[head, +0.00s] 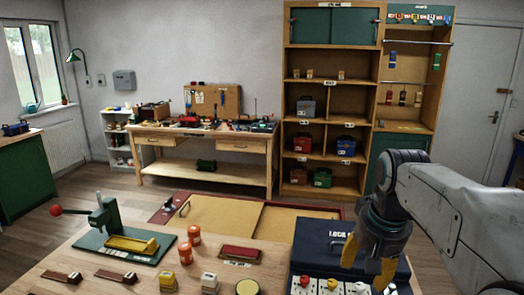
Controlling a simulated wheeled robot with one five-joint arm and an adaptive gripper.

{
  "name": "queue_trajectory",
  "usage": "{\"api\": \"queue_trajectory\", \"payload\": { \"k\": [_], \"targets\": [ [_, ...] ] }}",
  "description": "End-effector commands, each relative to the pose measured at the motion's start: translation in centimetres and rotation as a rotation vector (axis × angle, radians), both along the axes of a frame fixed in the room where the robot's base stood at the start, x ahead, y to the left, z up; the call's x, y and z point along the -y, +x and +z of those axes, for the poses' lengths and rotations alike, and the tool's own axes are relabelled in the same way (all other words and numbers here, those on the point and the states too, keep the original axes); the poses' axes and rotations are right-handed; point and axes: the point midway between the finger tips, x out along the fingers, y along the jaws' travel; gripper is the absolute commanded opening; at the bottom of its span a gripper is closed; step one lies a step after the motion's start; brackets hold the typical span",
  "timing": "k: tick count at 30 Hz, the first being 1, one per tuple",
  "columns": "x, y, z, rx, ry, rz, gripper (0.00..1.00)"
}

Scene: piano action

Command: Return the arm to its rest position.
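My arm reaches in from the right edge and bends down at a dark grey joint. My gripper (367,264) hangs at its end, pointing down, with two yellow fingertips. The fingertips stand apart, and I see nothing held between them. The gripper is in front of a dark blue case (312,240) with white lettering on the near table, and hides part of it. I cannot tell the exact gap between fingertips and panel.
The near table (75,258) carries a green press (105,218) with a red-knobbed lever, orange jars (184,254), a red block (240,253) and small wooden pieces. A low tan-topped surface with a red edge (165,212) lies behind. A workbench (150,178) and tall shelf (331,75) stand further back.

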Motion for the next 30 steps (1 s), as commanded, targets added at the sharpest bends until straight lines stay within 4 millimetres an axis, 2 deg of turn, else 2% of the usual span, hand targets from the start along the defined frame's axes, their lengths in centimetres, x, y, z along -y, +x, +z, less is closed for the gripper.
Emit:
{"api": "queue_trajectory", "payload": {
  "k": [1, 7, 15, 22, 30],
  "targets": [
    [-0.5, -1.7, 0.1, 0.014, -0.004, 0.020, 0.56],
    [-1.7, -7.5, -0.9, 0.065, -0.021, 0.091, 0.56],
    [-2.8, -14.5, -3.9, 0.123, -0.042, 0.178, 0.56],
    [-3.2, -17.9, -6.3, 0.155, -0.054, 0.224, 0.56],
    [-3.3, -18.9, -7.2, 0.165, -0.059, 0.239, 0.56]
  ]
}}
